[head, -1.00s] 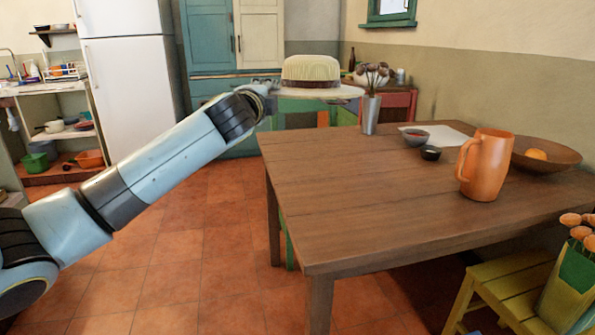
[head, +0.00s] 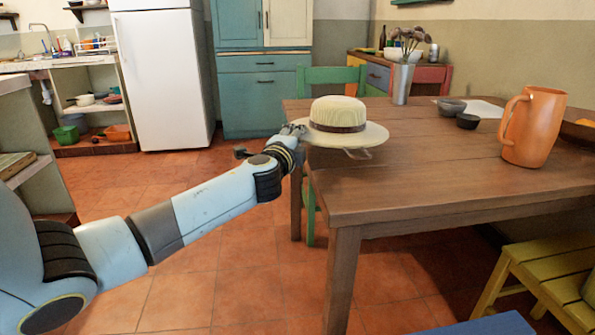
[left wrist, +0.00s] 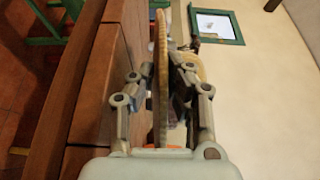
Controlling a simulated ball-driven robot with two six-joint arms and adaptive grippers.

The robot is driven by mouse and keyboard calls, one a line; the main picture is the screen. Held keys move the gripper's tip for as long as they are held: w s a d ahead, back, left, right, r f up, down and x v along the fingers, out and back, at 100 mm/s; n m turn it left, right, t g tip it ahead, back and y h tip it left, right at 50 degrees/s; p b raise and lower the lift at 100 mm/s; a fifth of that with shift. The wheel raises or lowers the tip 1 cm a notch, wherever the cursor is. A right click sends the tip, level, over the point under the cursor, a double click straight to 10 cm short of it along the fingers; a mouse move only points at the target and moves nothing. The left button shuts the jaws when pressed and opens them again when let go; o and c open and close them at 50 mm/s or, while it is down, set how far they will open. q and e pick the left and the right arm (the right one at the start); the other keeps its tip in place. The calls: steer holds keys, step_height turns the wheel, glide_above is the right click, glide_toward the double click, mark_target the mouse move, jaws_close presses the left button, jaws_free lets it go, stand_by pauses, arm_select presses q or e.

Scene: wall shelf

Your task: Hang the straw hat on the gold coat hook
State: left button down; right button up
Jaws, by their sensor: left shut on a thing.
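The straw hat (head: 339,114) is pale yellow with a dark brown band, crown up and brim nearly level. My left gripper (head: 297,134) is shut on the left side of its brim and holds it by the table's left end. In the left wrist view the brim (left wrist: 161,75) stands edge-on between the two fingers (left wrist: 160,95) of my left gripper. Whether the hat's underside touches the table cannot be told. The gold coat hook is not in any view. My right gripper is not in view.
The wooden table (head: 420,185) fills the right side. An orange pitcher (head: 533,128), small dark bowls (head: 467,121) and a metal vase (head: 402,84) stand on it. A green chair (head: 335,76) is behind it and a yellow chair (head: 540,275) in front. Tiled floor (head: 215,262) is open at left.

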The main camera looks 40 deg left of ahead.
arm_select(q)
steer(key=shift+f, duration=0.75)
step_height(320, 180, down, 4)
steer(key=b, duration=0.3)
steer(key=c, duration=1.3)
jaws_free()
steer(key=shift+c, duration=0.2)
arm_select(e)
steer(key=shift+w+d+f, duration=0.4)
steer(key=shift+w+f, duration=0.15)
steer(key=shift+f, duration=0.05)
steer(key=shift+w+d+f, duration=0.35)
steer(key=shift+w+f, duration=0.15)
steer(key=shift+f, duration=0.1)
